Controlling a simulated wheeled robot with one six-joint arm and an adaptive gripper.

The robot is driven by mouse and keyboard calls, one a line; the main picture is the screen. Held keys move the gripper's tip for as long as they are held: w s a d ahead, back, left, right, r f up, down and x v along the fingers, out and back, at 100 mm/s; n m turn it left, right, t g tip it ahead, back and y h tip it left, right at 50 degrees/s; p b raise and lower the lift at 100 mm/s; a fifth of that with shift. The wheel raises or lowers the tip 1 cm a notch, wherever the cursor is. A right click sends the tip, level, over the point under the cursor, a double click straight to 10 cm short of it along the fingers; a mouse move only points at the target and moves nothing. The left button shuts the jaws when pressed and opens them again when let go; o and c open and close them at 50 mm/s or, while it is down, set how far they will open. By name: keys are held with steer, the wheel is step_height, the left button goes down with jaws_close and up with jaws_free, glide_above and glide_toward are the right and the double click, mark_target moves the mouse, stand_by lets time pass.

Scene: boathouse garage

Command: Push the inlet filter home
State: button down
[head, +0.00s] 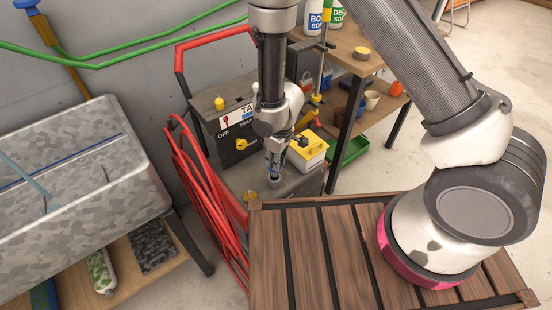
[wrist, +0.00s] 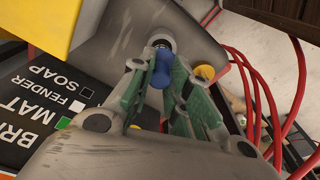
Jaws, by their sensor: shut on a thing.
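The inlet filter appears as a small blue piece (wrist: 161,70) between my green-padded fingertips in the wrist view. My gripper (head: 275,166) points down over the front of the grey washer unit in the head view, and it also shows in the wrist view (wrist: 160,84). It is shut on the blue piece. A round grey port (wrist: 163,44) lies just beyond the blue piece's far end; I cannot tell whether the piece is in it. A small round fitting (head: 250,196) shows on the unit's lower top in the head view.
A red hose coil (head: 205,195) hangs on the unit's left, below a red handle (head: 180,58). A yellow-lidded box (head: 308,145) stands close right of my gripper. A slatted wooden table (head: 345,255) is in front, a grey sink (head: 75,185) at left, a shelf with bottles behind.

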steer(key=shift+f, duration=2.25)
steer(key=shift+f, duration=0.3)
steer(key=c, duration=1.3)
jaws_free()
steer(key=shift+r, duration=0.15)
steer(key=r, duration=0.7)
steer(key=d+r, duration=0.1)
steer(key=r, duration=0.3)
steer(key=shift+s+d+r, duration=0.1)
steer(key=shift+s+r, duration=0.2)
steer(key=shift+s, duration=0.1)
